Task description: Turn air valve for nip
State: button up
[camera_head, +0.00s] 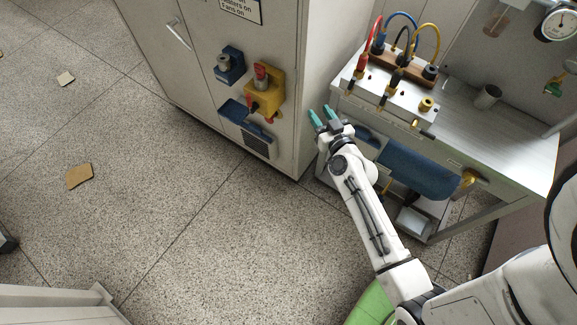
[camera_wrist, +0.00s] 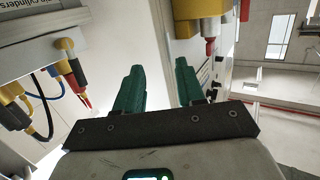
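My gripper (camera_head: 320,120) has two teal fingers, spread apart with nothing between them. It is in the gap between the grey cabinet and the bench, left of the valve block. In the wrist view the open fingers (camera_wrist: 158,85) point up the picture. The white valve block (camera_head: 385,92) on the bench carries red, blue, black and yellow hoses and several small levers or fittings along its front. Some of these fittings show at the left of the wrist view (camera_wrist: 70,65). I cannot tell which one is the nip air valve. The gripper appears to touch none of them.
A yellow switch box (camera_head: 263,93) with a red knob is on the cabinet (camera_head: 205,60), beside a blue fitting (camera_head: 229,66). The bench (camera_head: 510,150) holds a grey cup (camera_head: 487,97). A pressure gauge (camera_head: 560,25) is at top right. The speckled floor at left is mostly clear.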

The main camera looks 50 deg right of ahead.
jog(key=a+f+n+g+y+b, duration=0.2)
jog(key=a+f+n+y, duration=0.1)
jog(key=a, duration=0.5)
jog(key=s+a+f+n+g+y+b, duration=0.1)
jog(key=a+f+n+g+y+b, duration=0.1)
jog(key=a+y, duration=0.4)
jog(key=shift+a+f+n, duration=0.4)
jog(key=shift+a+f, duration=0.15)
jog(key=shift+a, duration=0.35)
jog(key=shift+w, duration=0.1)
jog(key=m+h+p, duration=0.5)
jog(key=m+h, duration=0.6)
jog(key=h, duration=0.4)
send_near(353, 83)
jog(key=b+x, duration=0.1)
jog(key=x, duration=0.9)
jog(key=shift+w+d, duration=0.25)
jog(key=shift+d, duration=0.05)
jog(key=shift+r, duration=0.1)
